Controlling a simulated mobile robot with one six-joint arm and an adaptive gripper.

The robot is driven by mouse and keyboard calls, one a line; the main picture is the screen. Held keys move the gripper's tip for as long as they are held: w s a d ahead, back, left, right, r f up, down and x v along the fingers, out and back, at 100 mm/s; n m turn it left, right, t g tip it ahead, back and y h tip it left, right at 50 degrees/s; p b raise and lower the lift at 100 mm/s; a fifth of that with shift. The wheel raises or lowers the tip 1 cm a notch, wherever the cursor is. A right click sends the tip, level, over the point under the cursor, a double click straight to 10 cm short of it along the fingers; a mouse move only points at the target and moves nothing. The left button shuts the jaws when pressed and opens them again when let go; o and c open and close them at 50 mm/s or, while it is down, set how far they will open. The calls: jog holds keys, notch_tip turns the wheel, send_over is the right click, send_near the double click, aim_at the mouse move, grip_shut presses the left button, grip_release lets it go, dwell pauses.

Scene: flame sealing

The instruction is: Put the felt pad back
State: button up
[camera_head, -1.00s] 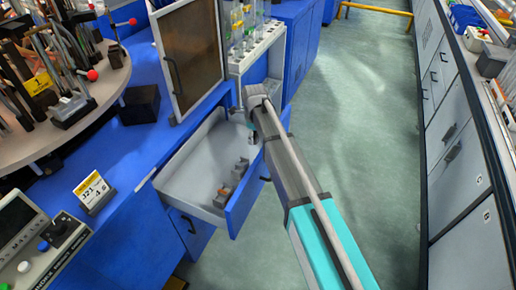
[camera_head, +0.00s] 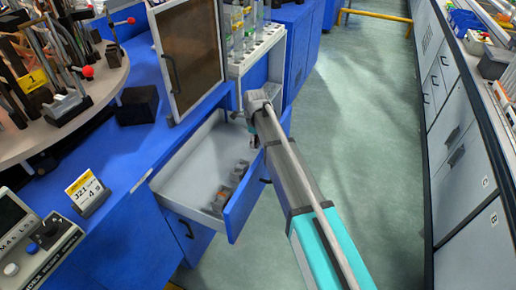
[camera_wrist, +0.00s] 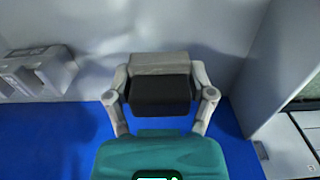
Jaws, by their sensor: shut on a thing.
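A dark block with a grey upper strip (camera_wrist: 160,88), which looks like the felt pad, is between my gripper's fingers (camera_wrist: 161,98) in the wrist view. My gripper is shut on it. In the head view my gripper (camera_head: 251,133) is at the right end of the open drawer (camera_head: 187,160), by its inner side, and the pad is small and mostly hidden there. Whether the pad touches the drawer floor cannot be told.
A cabinet door (camera_head: 187,55) and a white rack with tubes (camera_head: 257,50) stand behind. A number card (camera_head: 87,192) is on the blue bench. The floor to the right is clear.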

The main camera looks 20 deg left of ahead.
jog(key=shift+f+b, duration=0.85)
jog(key=shift+f, duration=0.35)
jog(key=shift+f, duration=0.15)
jog(key=o, duration=1)
jog(key=shift+c, duration=0.2)
jog(key=shift+r, duration=0.25)
notch_tip(320, 180, up, 12)
jog(key=p, duration=1.2)
